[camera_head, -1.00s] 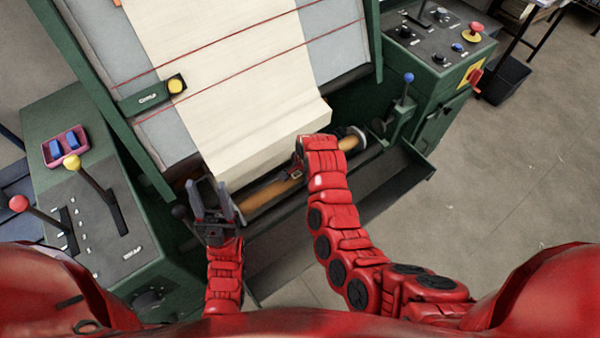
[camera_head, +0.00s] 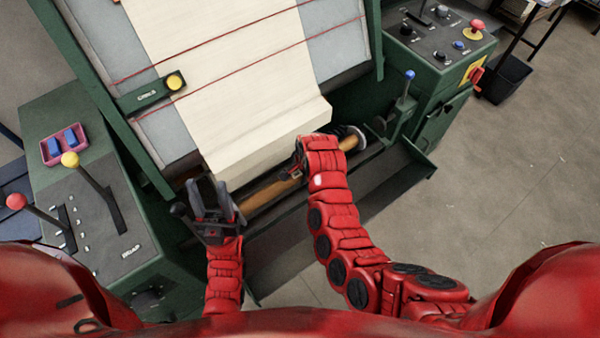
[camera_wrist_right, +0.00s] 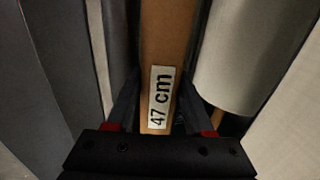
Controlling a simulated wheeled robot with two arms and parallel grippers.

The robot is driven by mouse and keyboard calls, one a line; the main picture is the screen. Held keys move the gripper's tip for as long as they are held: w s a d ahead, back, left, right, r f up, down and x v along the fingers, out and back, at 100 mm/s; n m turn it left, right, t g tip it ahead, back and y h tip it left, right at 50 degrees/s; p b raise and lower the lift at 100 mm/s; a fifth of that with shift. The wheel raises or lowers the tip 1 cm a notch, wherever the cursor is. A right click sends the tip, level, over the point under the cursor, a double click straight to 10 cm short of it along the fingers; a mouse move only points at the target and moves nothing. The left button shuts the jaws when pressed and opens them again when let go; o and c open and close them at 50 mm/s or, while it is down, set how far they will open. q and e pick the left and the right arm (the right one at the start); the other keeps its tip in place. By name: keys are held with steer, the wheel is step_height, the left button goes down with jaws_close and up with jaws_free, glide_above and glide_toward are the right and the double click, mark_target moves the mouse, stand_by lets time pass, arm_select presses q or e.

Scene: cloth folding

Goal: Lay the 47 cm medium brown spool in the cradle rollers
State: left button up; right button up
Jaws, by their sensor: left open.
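The brown spool (camera_head: 265,193) lies slanted along the front of the green machine, below the cream cloth. Its right end is near a dark round fitting (camera_head: 352,138). In the right wrist view the spool (camera_wrist_right: 168,40) carries a white "47 cm" label. My right gripper (camera_wrist_right: 163,85) has one finger on each side of the spool, seemingly touching it; in the head view my right wrist hides this part. My left gripper (camera_head: 208,190) is open and empty beside the spool's left end, fingers pointing toward the machine. The cradle rollers cannot be clearly made out.
The cream cloth (camera_head: 225,80) hangs down the machine just behind the spool. A dark trough (camera_head: 390,175) runs below it. Control panels with levers stand at left (camera_head: 90,220) and right (camera_head: 440,40). Open floor (camera_head: 520,200) lies at right.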

steer(key=o, duration=0.5)
steer(key=shift+c, duration=0.2)
steer(key=shift+f, duration=0.1)
steer(key=shift+s+f, duration=0.1)
steer(key=shift+s, duration=0.1)
steer(key=shift+d+r, duration=0.1)
steer(key=shift+r, duration=0.15)
steer(key=b+v, duration=0.2)
steer(key=v, duration=0.5)
steer(key=shift+w+r, duration=0.1)
steer(key=shift+r, duration=0.05)
steer(key=p+v, duration=0.5)
steer(key=v, duration=0.5)
